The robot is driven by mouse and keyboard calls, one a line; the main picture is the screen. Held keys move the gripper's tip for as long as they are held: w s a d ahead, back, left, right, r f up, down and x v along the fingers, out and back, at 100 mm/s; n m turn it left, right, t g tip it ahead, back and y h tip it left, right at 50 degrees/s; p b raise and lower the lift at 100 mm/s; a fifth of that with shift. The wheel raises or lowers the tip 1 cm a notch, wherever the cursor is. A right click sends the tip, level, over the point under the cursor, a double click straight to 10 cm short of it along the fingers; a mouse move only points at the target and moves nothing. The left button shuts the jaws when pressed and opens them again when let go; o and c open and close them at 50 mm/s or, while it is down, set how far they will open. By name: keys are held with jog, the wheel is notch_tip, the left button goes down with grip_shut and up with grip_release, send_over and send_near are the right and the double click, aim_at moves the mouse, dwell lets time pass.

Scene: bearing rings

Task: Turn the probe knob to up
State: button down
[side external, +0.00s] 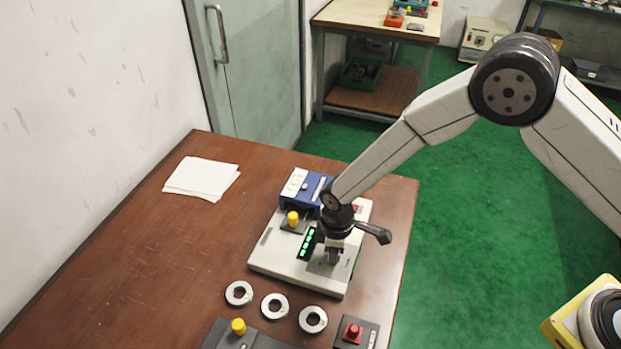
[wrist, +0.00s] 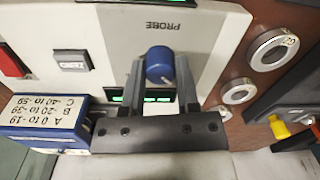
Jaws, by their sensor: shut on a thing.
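The probe knob (wrist: 160,64) is a round blue knob on the light panel of the instrument (side external: 275,258). The word PROBE is printed upside down just above it in the wrist view. My gripper (wrist: 160,70) has one finger on each side of the knob and is shut on it. A small pale mark shows at the knob's lower edge, but its pointing direction is hard to tell. In the side view my gripper (side external: 333,256) is low over the right part of the instrument and mostly hides the knob. A green lit display (side external: 307,243) is beside it.
Three metal rings (side external: 274,306) lie in front of the instrument. A blue box with a label (side external: 298,190) stands at its back. A yellow knob (side external: 293,217) and a red button block (side external: 353,333) are nearby. Papers (side external: 202,178) lie at the left on clear table.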

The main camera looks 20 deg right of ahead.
jog(key=shift+f, duration=0.1)
dwell(0.3)
jog(key=shift+c, duration=1.7)
grip_release()
jog(key=shift+w+d+r, duration=0.1)
jog(key=shift+r, duration=3.85)
